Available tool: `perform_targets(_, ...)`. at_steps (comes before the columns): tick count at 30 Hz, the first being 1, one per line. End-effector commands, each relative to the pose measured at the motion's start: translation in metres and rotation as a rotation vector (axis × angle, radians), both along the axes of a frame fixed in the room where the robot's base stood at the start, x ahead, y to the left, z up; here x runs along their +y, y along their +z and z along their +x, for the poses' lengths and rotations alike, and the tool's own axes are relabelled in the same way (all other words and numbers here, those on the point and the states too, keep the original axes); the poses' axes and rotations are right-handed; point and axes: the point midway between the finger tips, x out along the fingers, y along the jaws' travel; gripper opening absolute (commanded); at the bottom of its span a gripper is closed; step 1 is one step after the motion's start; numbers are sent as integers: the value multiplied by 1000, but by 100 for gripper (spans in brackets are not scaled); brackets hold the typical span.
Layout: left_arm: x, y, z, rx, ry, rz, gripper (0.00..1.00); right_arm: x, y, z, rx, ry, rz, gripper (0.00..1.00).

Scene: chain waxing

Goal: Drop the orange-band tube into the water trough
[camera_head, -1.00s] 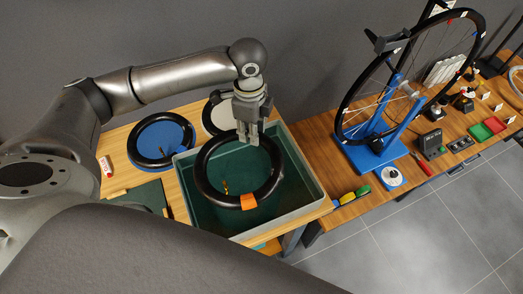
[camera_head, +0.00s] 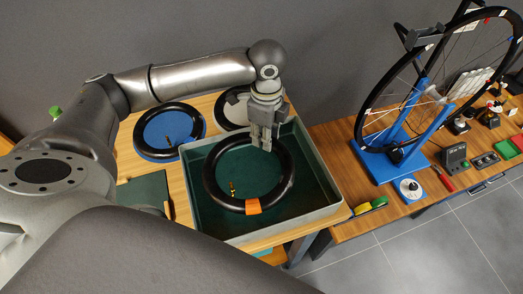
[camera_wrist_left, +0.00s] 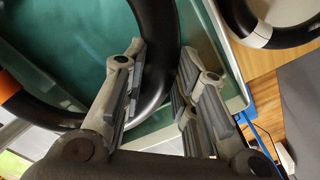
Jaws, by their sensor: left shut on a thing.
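The orange-band tube is a black ring (camera_head: 211,182) with an orange band (camera_head: 253,206) on its near side and a brass valve stem (camera_head: 232,188) inside the ring. It lies flat within the outline of the water trough (camera_head: 300,226), a grey-rimmed tub with a dark green inside. I cannot tell whether it touches the water. My left gripper (camera_head: 264,143) points down at the tube's far right side and is shut on it. In the left wrist view the tube (camera_wrist_left: 155,28) runs between the finger pads (camera_wrist_left: 162,68). My right gripper is not in view.
A second black tube (camera_head: 140,132) lies on a blue disc (camera_head: 168,133) left of the trough. A pale disc (camera_head: 233,112) with a dark ring is behind the trough. A blue wheel stand (camera_head: 385,163) holds a wheel on the right bench, with yellow and green items (camera_head: 372,204) near its front edge.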

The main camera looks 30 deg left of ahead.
Motion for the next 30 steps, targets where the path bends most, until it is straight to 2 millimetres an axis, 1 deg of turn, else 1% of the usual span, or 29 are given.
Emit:
perform_targets(1, 0, -3, 0, -1, 0, 0, 1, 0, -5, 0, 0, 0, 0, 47)
perform_targets(2, 0, -3, 0, -1, 0, 0, 1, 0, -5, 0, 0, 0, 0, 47)
perform_targets(10, 0, -2, 0, -1, 0, 0, 1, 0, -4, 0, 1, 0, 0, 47)
perform_targets(11, 0, -2, 0, -1, 0, 0, 29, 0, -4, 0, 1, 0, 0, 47)
perform_targets(16, 0, -2, 0, -1, 0, 0, 51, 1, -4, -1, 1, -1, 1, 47)
perform_targets(26, 0, -2, 0, -1, 0, 0, 51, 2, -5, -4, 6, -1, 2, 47)
perform_targets(30, 0, 11, 1, -3, 1, -1, 51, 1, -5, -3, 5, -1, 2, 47)
